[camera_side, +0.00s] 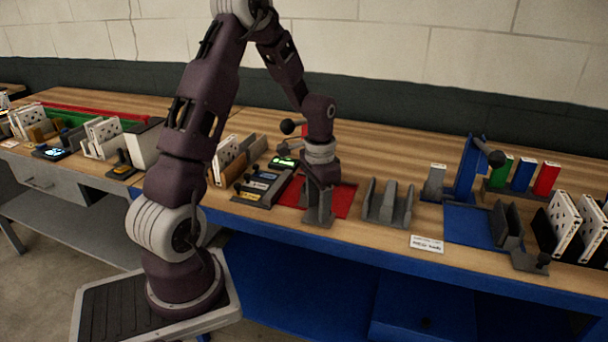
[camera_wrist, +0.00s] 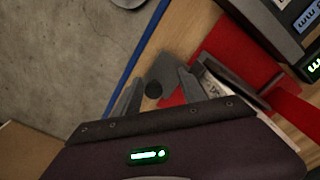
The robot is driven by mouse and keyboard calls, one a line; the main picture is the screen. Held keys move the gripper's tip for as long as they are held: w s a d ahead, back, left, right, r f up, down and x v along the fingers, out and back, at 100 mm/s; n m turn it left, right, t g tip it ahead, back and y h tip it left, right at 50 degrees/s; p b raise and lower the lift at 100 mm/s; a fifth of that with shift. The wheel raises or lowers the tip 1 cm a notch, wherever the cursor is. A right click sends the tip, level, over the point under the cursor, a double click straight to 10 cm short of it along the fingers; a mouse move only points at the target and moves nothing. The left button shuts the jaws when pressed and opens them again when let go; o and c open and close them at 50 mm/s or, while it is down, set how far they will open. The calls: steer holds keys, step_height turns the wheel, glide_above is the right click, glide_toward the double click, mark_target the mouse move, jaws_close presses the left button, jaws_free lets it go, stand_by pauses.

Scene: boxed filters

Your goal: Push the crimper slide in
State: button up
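The red crimper has a red base plate (camera_side: 343,200) under my gripper, with a lever ending in a dark ball (camera_side: 288,127) behind it. A pale printed piece (camera_wrist: 213,86) stands beside the right finger, against a dark jaw (camera_wrist: 232,84). The gripper hides most of the slide in the side view.
A grey slotted holder (camera_side: 388,203) stands right of my gripper. A dark panel with a green display (camera_side: 284,162) stands left. White filters (camera_side: 565,228) stand at far right.

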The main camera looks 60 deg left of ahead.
steer(key=shift+s+a, duration=0.85)
steer(key=shift+a, duration=0.05)
steer(key=w+d, duration=0.6)
steer(key=w, duration=0.1)
steer(key=shift+d+r, duration=0.2)
steer(key=shift+d, duration=0.2)
steer(key=s+d+r+t, duration=0.1)
steer(key=s+d+r, duration=0.3)
steer(key=r, duration=0.5)
steer(key=s+d+r+t, duration=0.1)
steer(key=s+d+r, duration=0.3)
steer(key=r, duration=0.4)
steer(key=s+d+r+t, duration=0.2)
steer(key=s+d+r, duration=0.1)
steer(key=s, duration=0.6)
steer(key=shift+d+r, duration=0.25)
steer(key=shift+d, duration=0.45)
